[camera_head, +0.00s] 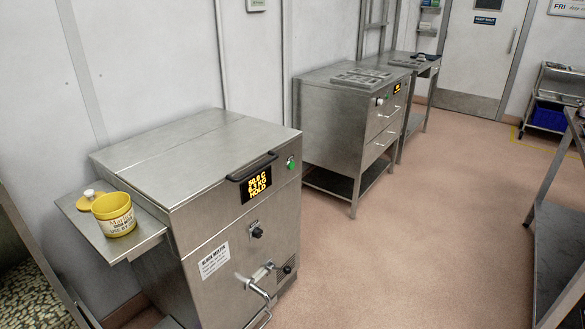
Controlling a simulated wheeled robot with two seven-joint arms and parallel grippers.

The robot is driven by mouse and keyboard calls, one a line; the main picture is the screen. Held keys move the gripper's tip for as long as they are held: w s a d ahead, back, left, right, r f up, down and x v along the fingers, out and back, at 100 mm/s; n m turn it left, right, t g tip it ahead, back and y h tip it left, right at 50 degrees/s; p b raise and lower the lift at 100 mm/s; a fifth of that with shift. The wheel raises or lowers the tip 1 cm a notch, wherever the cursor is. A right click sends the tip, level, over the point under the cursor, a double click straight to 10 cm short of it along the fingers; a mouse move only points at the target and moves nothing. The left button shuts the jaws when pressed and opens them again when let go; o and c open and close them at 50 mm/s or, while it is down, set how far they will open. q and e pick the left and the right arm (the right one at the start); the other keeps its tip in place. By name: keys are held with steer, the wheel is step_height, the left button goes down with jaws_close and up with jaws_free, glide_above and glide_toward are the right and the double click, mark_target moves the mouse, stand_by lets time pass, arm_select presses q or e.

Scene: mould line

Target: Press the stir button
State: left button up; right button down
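A steel melter (180,160) with a closed lid stands at the left front. Its front has a lit display (257,180) reading about 50.0 C, 6.3 KG and HOLD. A small green button (291,162) sits right of the display, near the top right corner of the front. A black knob (257,232) is lower down, above a tap with a lever handle (254,288). No readable label marks the stir button, so I cannot be sure that the green button is it. Neither of my grippers is in view.
A side shelf (95,237) on the melter's left holds a yellow tub (113,215) and a yellow lid (88,200). A steel cabinet (340,120) with a display stands beyond. A steel bench (562,235) is at right. The floor (420,230) between is clear.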

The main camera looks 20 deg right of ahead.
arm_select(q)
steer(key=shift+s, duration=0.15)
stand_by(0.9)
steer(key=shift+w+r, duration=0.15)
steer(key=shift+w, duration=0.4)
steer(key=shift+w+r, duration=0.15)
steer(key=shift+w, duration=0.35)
